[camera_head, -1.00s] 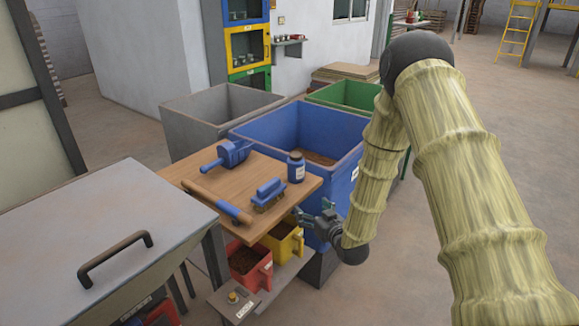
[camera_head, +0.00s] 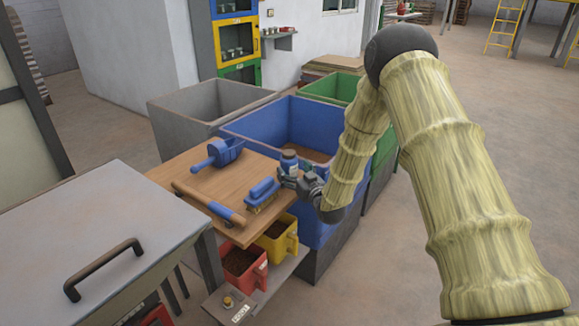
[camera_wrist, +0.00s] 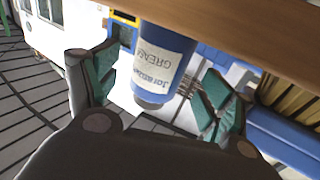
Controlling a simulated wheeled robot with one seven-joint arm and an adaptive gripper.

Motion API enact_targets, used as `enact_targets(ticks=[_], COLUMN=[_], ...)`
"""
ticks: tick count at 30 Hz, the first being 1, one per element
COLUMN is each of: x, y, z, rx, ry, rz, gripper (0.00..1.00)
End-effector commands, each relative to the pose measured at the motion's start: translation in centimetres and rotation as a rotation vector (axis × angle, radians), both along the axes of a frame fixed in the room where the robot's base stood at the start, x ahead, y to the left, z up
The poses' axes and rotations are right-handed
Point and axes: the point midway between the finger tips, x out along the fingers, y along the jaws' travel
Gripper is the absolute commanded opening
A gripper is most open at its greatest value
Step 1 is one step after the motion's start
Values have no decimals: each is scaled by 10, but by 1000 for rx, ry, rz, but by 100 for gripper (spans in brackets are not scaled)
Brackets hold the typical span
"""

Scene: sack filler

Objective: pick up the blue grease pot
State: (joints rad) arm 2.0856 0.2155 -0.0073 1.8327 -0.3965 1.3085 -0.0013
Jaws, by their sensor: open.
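The blue grease pot (camera_head: 289,161) stands upright near the right edge of the small wooden table (camera_head: 190,172). In the wrist view the pot (camera_wrist: 158,62) appears upside down, with a white label reading "GREASE" and a dark lid. My gripper (camera_head: 286,178) is at the table's right edge, right by the pot and partly in front of it. In the wrist view its green-padded fingers (camera_wrist: 152,92) are spread, with the pot between them. I cannot tell whether either finger touches the pot.
A blue brush (camera_head: 262,190) lies close to the left of my gripper. A blue bin (camera_head: 248,125) stands behind. Red (camera_head: 252,280) and yellow (camera_head: 285,247) containers sit below.

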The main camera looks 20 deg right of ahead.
Motion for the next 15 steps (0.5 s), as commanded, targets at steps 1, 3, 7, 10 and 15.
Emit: enact_targets(ticks=[1,3,7,10,15], x=[8,17,31,38,39], y=[2,3,5,6,6], z=[2,2,1,1,0], rx=[0,-1,-2,-2,-1], ry=[-3,-2,-1,-1,-1], rz=[0,0,-1,-1,-2], gripper=[81,81,81,81,81])
